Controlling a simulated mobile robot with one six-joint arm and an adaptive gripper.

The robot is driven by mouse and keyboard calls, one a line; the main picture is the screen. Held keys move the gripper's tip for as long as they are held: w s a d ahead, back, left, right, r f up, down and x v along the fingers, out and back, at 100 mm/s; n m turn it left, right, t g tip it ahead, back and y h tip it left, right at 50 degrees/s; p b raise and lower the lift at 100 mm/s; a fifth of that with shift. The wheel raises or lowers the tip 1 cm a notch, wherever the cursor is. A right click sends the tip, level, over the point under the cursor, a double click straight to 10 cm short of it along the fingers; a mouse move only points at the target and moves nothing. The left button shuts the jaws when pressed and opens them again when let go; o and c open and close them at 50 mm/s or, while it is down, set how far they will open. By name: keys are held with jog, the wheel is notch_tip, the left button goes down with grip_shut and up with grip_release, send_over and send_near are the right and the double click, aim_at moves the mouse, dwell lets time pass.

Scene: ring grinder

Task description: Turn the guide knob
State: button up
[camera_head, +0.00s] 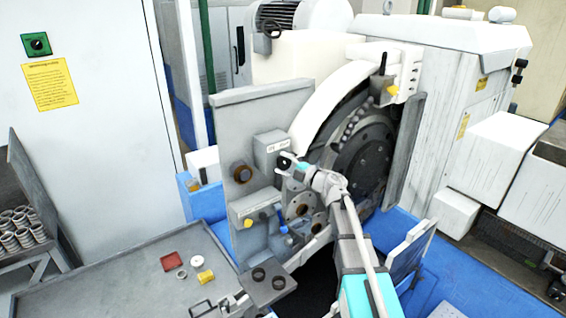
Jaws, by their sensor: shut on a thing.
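The ring grinder (350,90) stands in the middle of the view. A grey box (268,145) is fixed to its upright grey plate. My gripper (284,163) reaches in from the lower right and is shut on a small dark knob (283,161) at the lower right of that box. The gripper's fingers partly cover the knob, so its turn position cannot be told. A brown round knob (241,173) sits on the plate to the left, apart from my gripper.
A grey table (130,280) at the lower left carries a red tray (172,261), a yellow part (206,276) and small rings. A yellow knob (248,223) and a blue handle (283,230) sit below my gripper. A rack of rings (22,230) stands far left.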

dwell(0.4)
jog(key=o, duration=1.1)
jog(key=shift+m, duration=0.3)
